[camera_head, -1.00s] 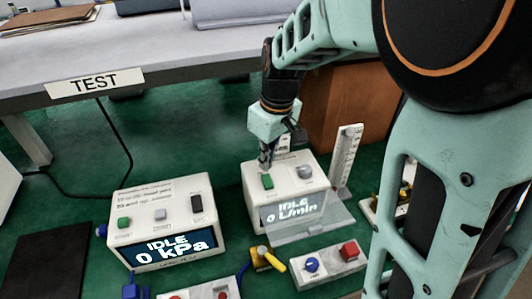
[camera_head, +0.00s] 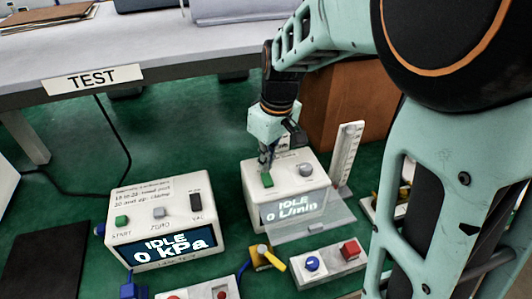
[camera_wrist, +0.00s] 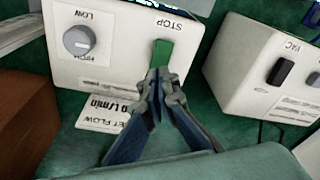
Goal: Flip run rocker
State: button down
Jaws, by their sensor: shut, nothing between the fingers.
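The green rocker (camera_head: 267,180) sits on top of the white pump box (camera_head: 312,185), whose display reads "IDLE 0 L/min". In the wrist view the rocker (camera_wrist: 162,53) is an upright green block beside the printed word "STOP"; any label at its near end is hidden behind the fingers. My gripper (camera_head: 265,168) points down at the box from behind the rocker. Its fingertips (camera_wrist: 160,76) are shut and empty, right at the rocker's near end. I cannot tell whether they touch it.
A grey knob (camera_wrist: 78,40) is on the same box. A second white box (camera_head: 160,222) reading "IDLE 0 kPa" stands to the left. A clear scale stand (camera_head: 347,155) is close on the right. A control block (camera_head: 328,263) with blue and red controls is in front.

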aim_at(266, 175)
jog(key=shift+f+b, duration=0.95)
jog(key=shift+f, duration=0.25)
dwell(0.9)
jog(key=shift+s, duration=0.1)
jog(key=shift+r+p, duration=2.7)
jog(key=shift+r, duration=0.95)
jog(key=shift+f, duration=0.1)
